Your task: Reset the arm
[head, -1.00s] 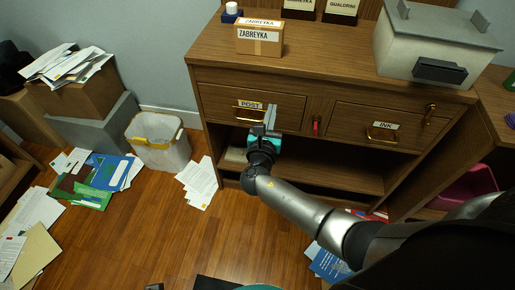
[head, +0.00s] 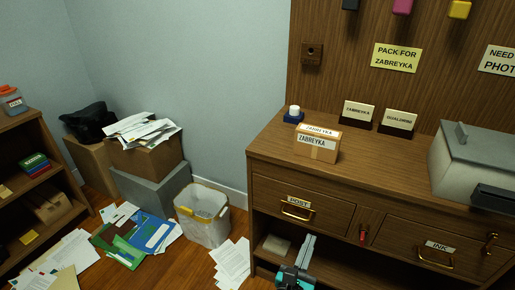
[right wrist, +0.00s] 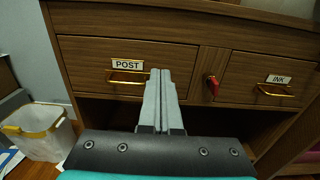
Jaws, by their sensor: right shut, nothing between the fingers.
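My right gripper (head: 306,250) shows at the bottom of the head view, in front of the desk and below the POST drawer. Its two grey fingers are shut together with nothing between them. In the right wrist view the shut fingers (right wrist: 160,100) point at the desk front, between the POST drawer's brass handle (right wrist: 128,78) and the red handle (right wrist: 212,85). Depth to the drawer front is hard to judge. The rest of my right arm is below the head view. My left gripper is not in view.
The wooden desk (head: 270,158) carries a ZABREYKA box (head: 318,152) and a grey machine (head: 475,165). The POST drawer (head: 270,190) and INK drawer (head: 400,238) are closed. A white bin (head: 205,228), scattered papers (head: 232,262) and stacked boxes (head: 150,160) stand left.

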